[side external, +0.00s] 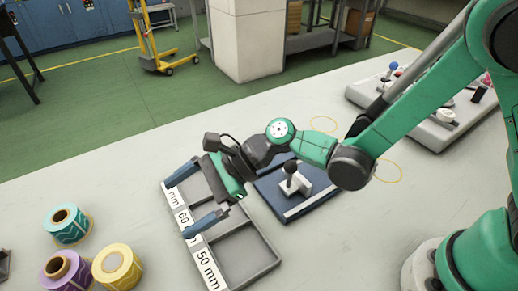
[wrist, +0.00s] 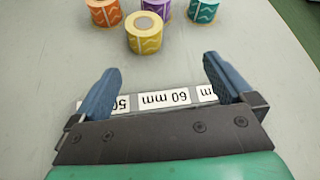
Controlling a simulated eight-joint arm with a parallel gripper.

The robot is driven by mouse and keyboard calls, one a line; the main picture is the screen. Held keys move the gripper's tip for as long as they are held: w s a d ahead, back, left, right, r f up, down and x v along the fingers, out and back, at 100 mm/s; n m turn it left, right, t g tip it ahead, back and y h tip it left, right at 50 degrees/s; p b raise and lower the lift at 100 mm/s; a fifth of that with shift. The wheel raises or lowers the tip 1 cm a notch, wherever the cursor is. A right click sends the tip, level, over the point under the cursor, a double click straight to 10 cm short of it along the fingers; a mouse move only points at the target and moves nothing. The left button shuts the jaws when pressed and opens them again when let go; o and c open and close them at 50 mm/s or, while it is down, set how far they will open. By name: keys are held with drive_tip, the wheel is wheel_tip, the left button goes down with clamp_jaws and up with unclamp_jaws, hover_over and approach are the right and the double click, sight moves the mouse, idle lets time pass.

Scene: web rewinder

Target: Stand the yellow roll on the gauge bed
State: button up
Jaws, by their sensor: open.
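My gripper (side external: 194,198) is open and empty, above the labelled tray and apart from the roll. Its two blue fingers are spread wide in the wrist view (wrist: 160,66). A blue plate (side external: 268,190) with a grey fixture and dark knob lies behind my wrist, partly hidden; I cannot tell for certain whether this is the gauge bed.
A teal roll (side external: 66,228) and a purple roll (side external: 66,274) stand near the yellow one; an orange roll (wrist: 103,14) shows in the wrist view. The grey tray (side external: 268,265) has labels including 50 mm and 60 mm. A control panel (side external: 425,125) stands at the back right.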

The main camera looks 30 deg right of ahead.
drive_tip(key=s+d+r+n+t+h, duration=0.1)
drive_tip(key=d+n+h, duration=0.3)
drive_tip(key=d, duration=0.5)
drive_tip(key=s+d+r+n+t+h, duration=0.2)
drive_tip(key=d+r+n+h, duration=0.1)
drive_tip(key=d+n, duration=0.4)
drive_tip(key=s+d+r+n+t+h, duration=0.1)
drive_tip(key=d+n+h, duration=0.4)
drive_tip(key=d, duration=0.6)
drive_tip(key=shift+s+r+n+t, duration=0.3)
drive_tip(key=shift+r+n+t, duration=0.2)
drive_tip(key=shift+r+n, duration=0.25)
drive_tip(key=shift+a+r, duration=0.1)
